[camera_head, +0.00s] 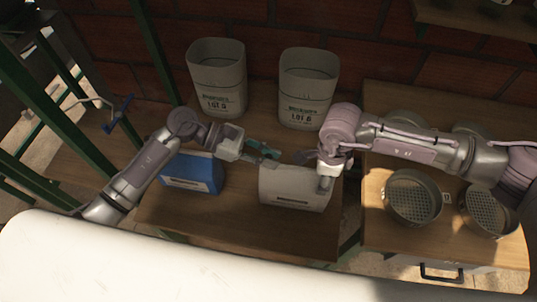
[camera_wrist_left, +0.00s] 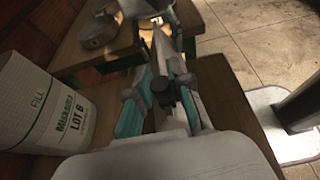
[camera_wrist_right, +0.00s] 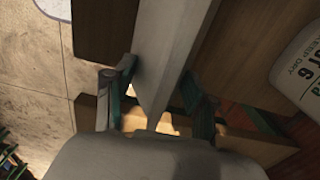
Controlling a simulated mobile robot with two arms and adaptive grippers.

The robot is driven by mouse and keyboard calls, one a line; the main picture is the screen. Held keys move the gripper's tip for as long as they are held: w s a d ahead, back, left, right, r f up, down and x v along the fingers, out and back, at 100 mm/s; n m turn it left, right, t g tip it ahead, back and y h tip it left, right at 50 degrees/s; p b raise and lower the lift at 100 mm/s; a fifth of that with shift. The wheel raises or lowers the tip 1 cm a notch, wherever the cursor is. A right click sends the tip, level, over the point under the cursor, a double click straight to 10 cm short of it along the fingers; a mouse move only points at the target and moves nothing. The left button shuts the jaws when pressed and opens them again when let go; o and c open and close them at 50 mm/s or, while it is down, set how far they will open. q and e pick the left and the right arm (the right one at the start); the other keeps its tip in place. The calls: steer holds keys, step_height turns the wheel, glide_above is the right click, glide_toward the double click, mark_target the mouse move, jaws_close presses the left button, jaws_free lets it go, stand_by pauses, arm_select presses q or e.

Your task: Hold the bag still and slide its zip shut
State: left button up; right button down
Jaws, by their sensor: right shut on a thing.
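In the right wrist view, the bag (camera_wrist_right: 165,50) runs between the fingers of that gripper (camera_wrist_right: 158,95). My left gripper (camera_head: 265,156) is above the bag's upper left corner. In the left wrist view, the fingers of the left gripper (camera_wrist_left: 162,90) are apart, with a small dark piece (camera_wrist_left: 164,92) between them that may be the zip's slider. Contact with it cannot be told. The zip itself is not clear.
A blue box-like bag (camera_head: 195,172) stands left of the pale bag, under my left arm. Two tall grey bins (camera_head: 217,80) (camera_head: 307,88) stand behind. Round sieves (camera_head: 413,198) (camera_head: 488,210) sit on the right-hand table. Green posts (camera_head: 50,100) rise at the left.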

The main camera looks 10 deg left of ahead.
mark_target(299, 168)
arm_select(q)
jaws_close()
steer(key=d, duration=0.7)
steer(key=shift+d, duration=0.3)
steer(key=o, duration=0.9)
jaws_free()
steer(key=shift+c, duration=0.2)
steer(key=shift+a, duration=0.1)
steer(key=v, duration=1.2)
